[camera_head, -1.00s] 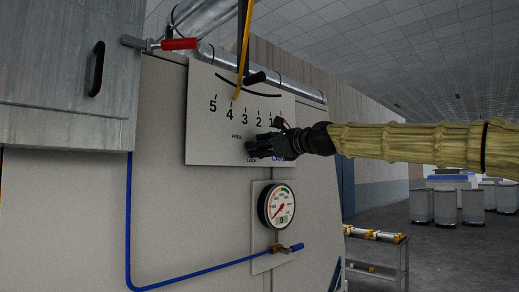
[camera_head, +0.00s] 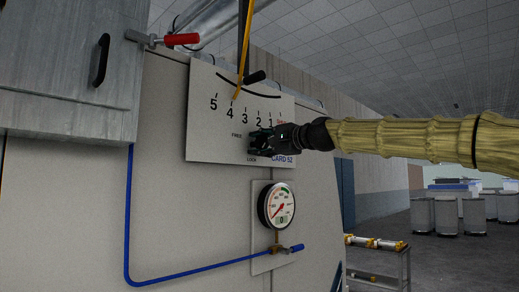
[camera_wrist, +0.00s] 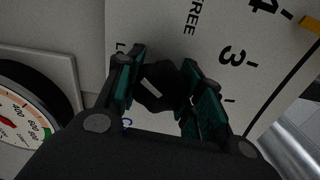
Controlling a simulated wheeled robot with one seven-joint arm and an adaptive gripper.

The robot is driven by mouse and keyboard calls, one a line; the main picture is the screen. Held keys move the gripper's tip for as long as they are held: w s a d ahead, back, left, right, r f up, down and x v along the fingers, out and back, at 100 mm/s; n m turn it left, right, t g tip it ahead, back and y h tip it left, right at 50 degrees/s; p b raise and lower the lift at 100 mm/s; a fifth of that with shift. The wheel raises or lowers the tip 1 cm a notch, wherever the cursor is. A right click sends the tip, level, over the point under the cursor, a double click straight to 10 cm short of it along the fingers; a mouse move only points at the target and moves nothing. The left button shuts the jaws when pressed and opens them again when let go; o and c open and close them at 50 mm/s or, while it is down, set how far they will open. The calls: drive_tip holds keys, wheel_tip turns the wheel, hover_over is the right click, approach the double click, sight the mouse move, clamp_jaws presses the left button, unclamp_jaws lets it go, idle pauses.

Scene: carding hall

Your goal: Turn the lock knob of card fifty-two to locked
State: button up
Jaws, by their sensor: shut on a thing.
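A pale panel (camera_head: 205,140) on the machine's face carries a 5-to-1 scale, the words FREE and LOCK, and the label CARD 52. The black lock knob (camera_wrist: 152,98) sits between my gripper's fingers in the wrist view, with a short white mark on its face. FREE and LOCK are printed beside it; I cannot tell clearly which one the mark points to. My gripper (camera_head: 257,141) is shut on the knob, coming from the right, and hides most of it in the head view. It also shows in the wrist view (camera_wrist: 158,80).
A yellow pointer arm (camera_head: 242,60) with a black handle (camera_head: 255,77) stands above the gripper. A round gauge (camera_head: 276,205) and a blue pipe (camera_head: 200,265) with a valve lie below. A red-handled clamp (camera_head: 181,39) is at upper left. A small table (camera_head: 375,255) stands at right.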

drive_tip(key=n+b, duration=0.1)
drive_tip(key=n, duration=0.2)
drive_tip(key=shift+f+n, duration=0.1)
drive_tip(key=shift+n, duration=0.2)
drive_tip(key=shift+n+b, duration=0.65)
drive_tip(key=shift+n, duration=1.35)
drive_tip(key=shift+c, duration=0.2)
drive_tip(key=o, duration=1)
drive_tip(key=shift+d, duration=0.1)
drive_tip(key=shift+s, duration=0.1)
